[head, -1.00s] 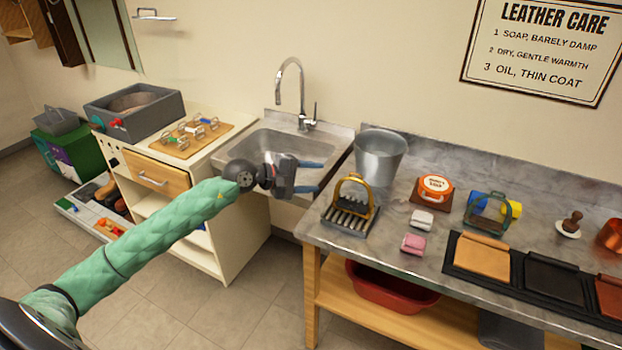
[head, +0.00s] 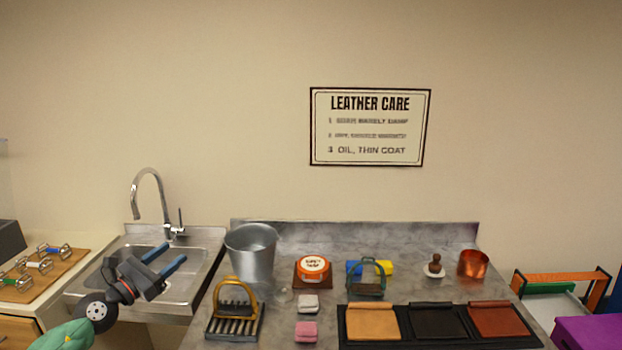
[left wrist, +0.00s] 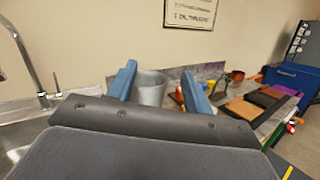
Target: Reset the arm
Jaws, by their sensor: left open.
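My left gripper (head: 164,262) is at the lower left of the head view, in front of and above the sink (head: 190,277). Its two blue fingers are apart with nothing between them. In the left wrist view the open fingers (left wrist: 159,84) point towards the counter, with the metal bucket (left wrist: 150,88) showing behind the gap. My left arm's green sleeve (head: 65,336) shows at the lower left corner of the head view. My right gripper is not in view.
The metal bucket (head: 251,256) stands right of the sink. A gold-handled tool (head: 236,300) rests on a slotted rack, beside white (head: 308,303) and pink (head: 306,332) blocks. A black tray (head: 345,338) holds three leather pieces. The faucet (head: 150,190) rises behind the sink.

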